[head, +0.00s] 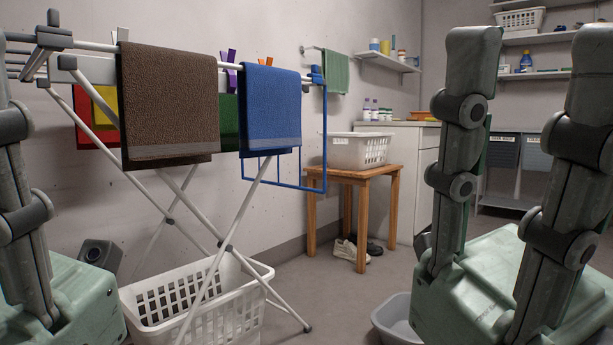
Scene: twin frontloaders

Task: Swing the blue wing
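The blue wing (325,140) is a blue wire frame at the right end of the white drying rack (222,243). It hangs down from the rack's top rail, and a blue towel (271,105) hides part of it. My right gripper (533,65) stands in the right foreground with its fingers up and wide apart, open and empty, apart from the wing. My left gripper (20,215) is at the left edge, left of the rack. Only part of it shows, so its opening cannot be judged.
A brown towel (165,100) hangs on the rack. A white laundry basket (190,300) stands below it. A wooden stool (365,176) with a white basket (358,150) stands behind the wing. A grey basin (393,322) is on the floor. The central floor is mostly clear.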

